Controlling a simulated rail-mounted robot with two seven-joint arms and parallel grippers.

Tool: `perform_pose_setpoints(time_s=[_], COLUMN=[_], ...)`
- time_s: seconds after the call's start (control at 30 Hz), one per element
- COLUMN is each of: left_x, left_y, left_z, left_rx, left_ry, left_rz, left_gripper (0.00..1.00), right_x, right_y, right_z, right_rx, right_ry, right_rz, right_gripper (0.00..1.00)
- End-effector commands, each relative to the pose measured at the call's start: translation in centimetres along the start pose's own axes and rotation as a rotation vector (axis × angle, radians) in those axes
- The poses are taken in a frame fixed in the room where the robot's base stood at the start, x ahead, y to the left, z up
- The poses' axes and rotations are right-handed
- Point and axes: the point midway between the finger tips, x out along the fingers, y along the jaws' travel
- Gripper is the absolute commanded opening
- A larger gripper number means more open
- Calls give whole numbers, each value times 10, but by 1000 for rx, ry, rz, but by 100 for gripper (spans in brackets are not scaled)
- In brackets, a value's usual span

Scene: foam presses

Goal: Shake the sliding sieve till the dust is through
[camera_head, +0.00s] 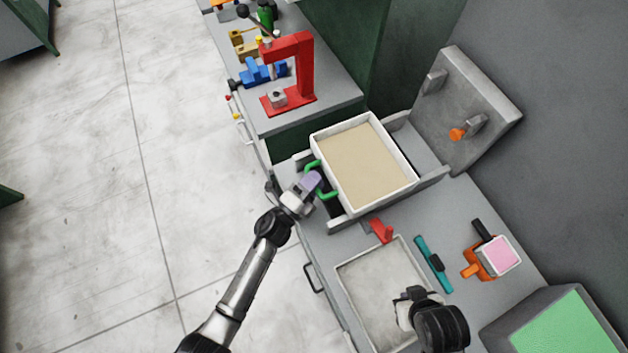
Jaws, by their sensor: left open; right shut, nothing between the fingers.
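The sliding sieve (412,185) is a white-rimmed box in a grey frame on the bench, with an even tan surface inside. I cannot tell whether the tan is dust or mesh. A green handle (327,195) sticks out on its left side. My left gripper (312,182) is open at this handle, with a lavender part at its tip. It overlaps the handle in view, and I cannot tell whether they touch. My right gripper (402,298) is shut and empty, above a shallow grey tray (342,272) in front of the sieve.
A red press (304,70) and blue clamp (256,74) stand at the back. A grey upright plate (480,90) borders the sieve's far right.

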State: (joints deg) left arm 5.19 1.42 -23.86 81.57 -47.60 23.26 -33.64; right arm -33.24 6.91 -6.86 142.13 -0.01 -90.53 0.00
Motion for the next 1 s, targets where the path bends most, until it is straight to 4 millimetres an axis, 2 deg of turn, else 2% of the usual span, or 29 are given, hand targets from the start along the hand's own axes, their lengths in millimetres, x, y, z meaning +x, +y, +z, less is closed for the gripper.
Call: perform_pose_setpoints(time_s=[0.17, 0.6, 0.9, 1.0], left_x=[0, 0, 0, 6], left_y=[0, 0, 0, 3], left_z=[0, 0, 0, -8], left_rx=[0, 0, 0, -1], left_ry=[0, 0, 0, 1], left_rz=[0, 0, 0, -2], left_gripper=[41, 0, 0, 0], right_x=[0, 0, 0, 4], right_y=[-1, -2, 1, 2], right_z=[0, 0, 0, 2], right_rx=[4, 4, -4, -6], right_ry=[1, 1, -1, -2], right_rz=[-3, -4, 3, 5], right_gripper=[0, 0, 0, 0])
